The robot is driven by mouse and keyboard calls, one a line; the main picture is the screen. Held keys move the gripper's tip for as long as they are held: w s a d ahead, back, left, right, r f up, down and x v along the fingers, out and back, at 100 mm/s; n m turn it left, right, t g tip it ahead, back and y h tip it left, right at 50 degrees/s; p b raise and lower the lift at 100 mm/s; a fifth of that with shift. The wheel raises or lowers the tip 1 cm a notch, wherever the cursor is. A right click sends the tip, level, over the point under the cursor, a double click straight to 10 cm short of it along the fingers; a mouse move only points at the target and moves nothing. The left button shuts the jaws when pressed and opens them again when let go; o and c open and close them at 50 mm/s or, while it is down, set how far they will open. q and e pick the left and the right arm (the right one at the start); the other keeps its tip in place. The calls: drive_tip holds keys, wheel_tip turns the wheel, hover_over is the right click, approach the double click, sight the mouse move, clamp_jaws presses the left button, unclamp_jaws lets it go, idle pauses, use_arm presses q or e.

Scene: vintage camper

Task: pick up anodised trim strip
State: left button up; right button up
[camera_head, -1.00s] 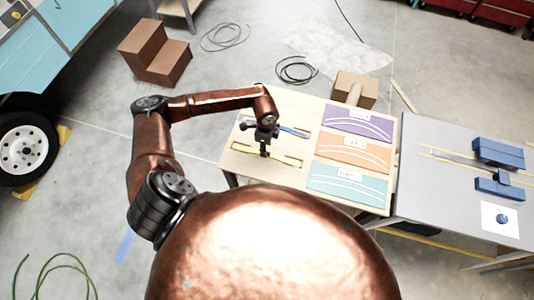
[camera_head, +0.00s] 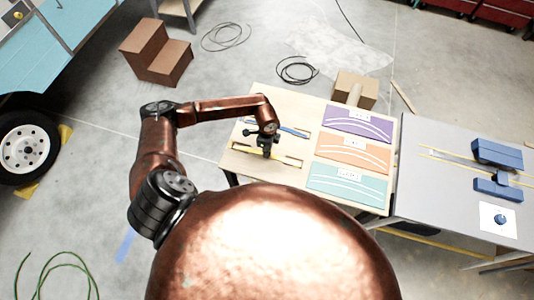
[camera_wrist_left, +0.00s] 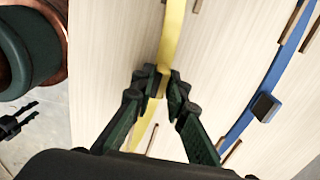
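A curved yellow strip (camera_head: 289,159) lies in a recess on the light wood table. It also shows in the left wrist view (camera_wrist_left: 172,38). A curved blue strip (camera_head: 292,131) lies in a second recess behind it, with a small dark block on it in the left wrist view (camera_wrist_left: 265,107). Which strip is the anodised one is not marked. My left gripper (camera_head: 266,153) points down over the middle of the yellow strip. In the left wrist view its fingertips (camera_wrist_left: 162,82) are drawn together on both sides of that strip and hide its middle. My right gripper is not in view.
The wood table (camera_head: 240,168) carries purple (camera_head: 365,122), orange (camera_head: 335,150) and teal (camera_head: 335,182) panels with white curved lines. A grey table (camera_head: 420,205) with blue blocks (camera_head: 497,153) adjoins at right. A cardboard box (camera_head: 357,88) stands behind.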

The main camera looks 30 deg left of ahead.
use_arm(q)
clamp_jaws()
drive_tip(key=shift+r, duration=0.1)
drive_tip(key=shift+r, duration=0.25)
wheel_tip(320, 180, up, 2)
drive_tip(key=shift+w+r+b, duration=0.1)
drive_tip(key=shift+b, duration=0.5)
drive_tip(key=s+d+r+b, duration=0.2)
drive_tip(key=s+d+r, duration=0.6)
drive_tip(key=d+r, duration=0.2)
drive_tip(key=shift+d, duration=0.75)
drive_tip(key=shift+s, duration=0.1)
